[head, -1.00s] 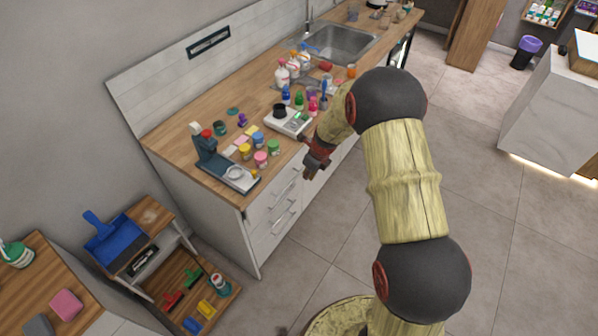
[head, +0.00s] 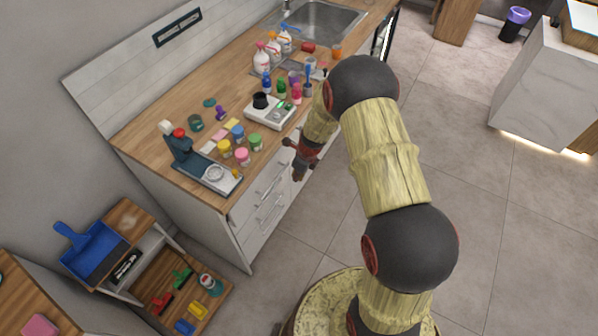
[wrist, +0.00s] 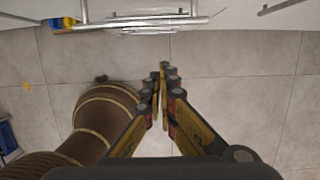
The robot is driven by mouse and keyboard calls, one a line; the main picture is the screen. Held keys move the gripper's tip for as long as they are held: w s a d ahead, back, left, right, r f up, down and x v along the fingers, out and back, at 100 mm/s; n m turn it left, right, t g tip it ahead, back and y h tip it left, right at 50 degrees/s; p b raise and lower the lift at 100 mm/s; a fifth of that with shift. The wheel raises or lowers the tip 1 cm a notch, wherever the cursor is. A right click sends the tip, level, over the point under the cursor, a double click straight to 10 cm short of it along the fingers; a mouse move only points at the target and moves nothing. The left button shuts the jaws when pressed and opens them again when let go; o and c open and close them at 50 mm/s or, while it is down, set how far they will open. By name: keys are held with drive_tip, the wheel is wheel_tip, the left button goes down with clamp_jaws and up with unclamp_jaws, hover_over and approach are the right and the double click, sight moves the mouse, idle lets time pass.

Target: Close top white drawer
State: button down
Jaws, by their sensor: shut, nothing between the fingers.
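The top white drawer (head: 247,203) is in the near end of the white counter's front, in the head view. Stacked bar handles run along this drawer column, and the handles (wrist: 160,20) also show at the top of the wrist view. I cannot tell for certain how far the top drawer stands out. My gripper (head: 299,177) is to the right of the drawer handles, in front of the counter. In the wrist view its fingertips (wrist: 164,68) are together and empty, apart from the handles, with floor behind them.
The wooden countertop (head: 145,133) carries a balance (head: 270,111), a microscope-like device (head: 195,160), colored jars (head: 242,156) and bottles. A sink (head: 322,22) is at the far end. A low shelf with a blue dustpan (head: 92,250) stands left.

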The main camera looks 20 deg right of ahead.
drive_tip(key=w+a+f, duration=0.2)
drive_tip(key=w+f, duration=0.1)
drive_tip(key=shift+w+a+b, duration=0.25)
drive_tip(key=shift+a+b, duration=0.05)
drive_tip(key=shift+a, duration=0.05)
drive_tip(key=shift+w, duration=0.1)
drive_tip(key=shift+w+a+p, duration=0.75)
drive_tip(key=shift+w+p, duration=0.05)
drive_tip(key=shift+w, duration=0.2)
drive_tip(key=shift+w+a+p, duration=0.7)
drive_tip(key=shift+w+p, duration=0.05)
drive_tip(key=shift+w, duration=0.25)
